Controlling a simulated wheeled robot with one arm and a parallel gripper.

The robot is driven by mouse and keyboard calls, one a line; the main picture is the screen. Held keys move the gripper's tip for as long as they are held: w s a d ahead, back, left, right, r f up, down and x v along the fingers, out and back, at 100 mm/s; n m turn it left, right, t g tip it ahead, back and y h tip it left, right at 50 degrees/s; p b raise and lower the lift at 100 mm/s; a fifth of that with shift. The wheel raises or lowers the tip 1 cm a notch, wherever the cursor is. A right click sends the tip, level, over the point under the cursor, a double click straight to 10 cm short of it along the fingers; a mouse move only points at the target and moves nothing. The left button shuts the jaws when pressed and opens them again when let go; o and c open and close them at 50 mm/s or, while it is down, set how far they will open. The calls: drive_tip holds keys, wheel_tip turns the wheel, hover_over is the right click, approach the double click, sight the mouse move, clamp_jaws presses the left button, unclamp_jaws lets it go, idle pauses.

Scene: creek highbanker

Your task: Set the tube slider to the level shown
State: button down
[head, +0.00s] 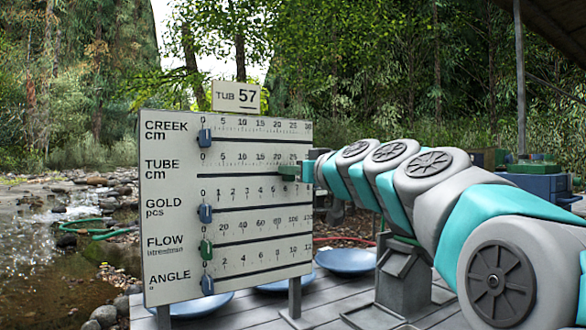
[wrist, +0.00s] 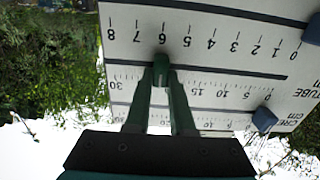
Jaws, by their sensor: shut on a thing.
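A white board (head: 160,180) carries several slider rows labelled CREEK, TUBE, GOLD, FLOW and ANGLE. In the TUBE row, the green slider knob (head: 286,172) stands well right along its slot, roughly between 20 and 25 on the 0–30 scale. My gripper (head: 298,171) reaches it from the right. In the wrist view, where the board appears upside down, my gripper (wrist: 162,82) is shut on the green tube knob (wrist: 162,73), one finger each side. The fingers hide part of the tube scale.
The creek knob (head: 205,138), gold knob (head: 206,213), flow knob (head: 206,250) and angle knob (head: 208,285) sit at the left ends of their slots. Blue basins (head: 346,261) lie behind on the deck.

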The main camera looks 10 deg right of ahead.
drive_tip(key=shift+b, duration=0.75)
drive_tip(key=c, duration=0.8)
unclamp_jaws()
drive_tip(key=shift+o, duration=0.2)
drive_tip(key=shift+s, duration=0.15)
drive_tip(key=v, duration=0.7)
drive_tip(key=shift+s, duration=0.25)
drive_tip(key=shift+r, duration=0.1)
